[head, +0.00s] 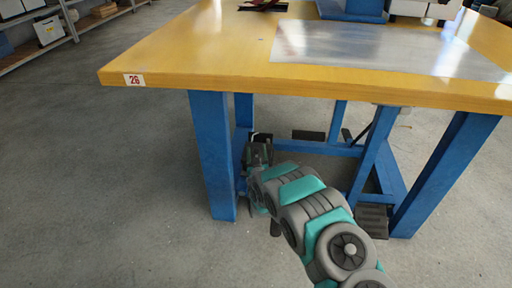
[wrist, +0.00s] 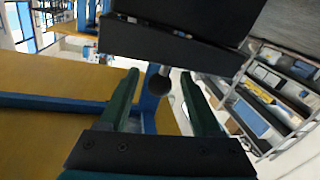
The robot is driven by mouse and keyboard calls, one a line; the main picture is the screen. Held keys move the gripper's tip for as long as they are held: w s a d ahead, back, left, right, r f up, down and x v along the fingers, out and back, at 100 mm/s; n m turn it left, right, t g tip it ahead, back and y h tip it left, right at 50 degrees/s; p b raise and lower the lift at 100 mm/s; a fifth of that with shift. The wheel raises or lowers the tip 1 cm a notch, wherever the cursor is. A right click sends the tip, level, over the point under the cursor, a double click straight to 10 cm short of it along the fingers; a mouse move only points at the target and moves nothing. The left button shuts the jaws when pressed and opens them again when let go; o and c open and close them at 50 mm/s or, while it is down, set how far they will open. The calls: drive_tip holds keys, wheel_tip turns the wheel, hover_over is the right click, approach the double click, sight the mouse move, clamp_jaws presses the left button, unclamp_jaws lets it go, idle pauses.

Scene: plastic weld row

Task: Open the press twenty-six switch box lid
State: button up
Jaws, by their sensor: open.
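The press table (head: 185,60) carries a label reading 26 (head: 134,80) on its front left corner. My gripper (head: 258,150) is low beside the front left blue table leg, under the table top. In the wrist view my gripper (wrist: 159,80) is open, with its two green fingers apart. A dark box-like part (wrist: 178,35) fills the top of that view, just beyond the fingertips. I cannot tell for certain whether it is the switch box or its lid. A grey rod with a dark round end (wrist: 161,82) shows between the fingers; contact cannot be told.
Blue table legs (head: 212,155) and a cross brace stand close around my arm. A dark pedal-like block (head: 372,220) is near the right leg. Shelves (head: 62,30) stand at the far left and also show in the wrist view (wrist: 270,100). The floor at left is clear.

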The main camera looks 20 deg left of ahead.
drive_tip(key=shift+x, duration=1.5)
clamp_jaws()
idle(0.4)
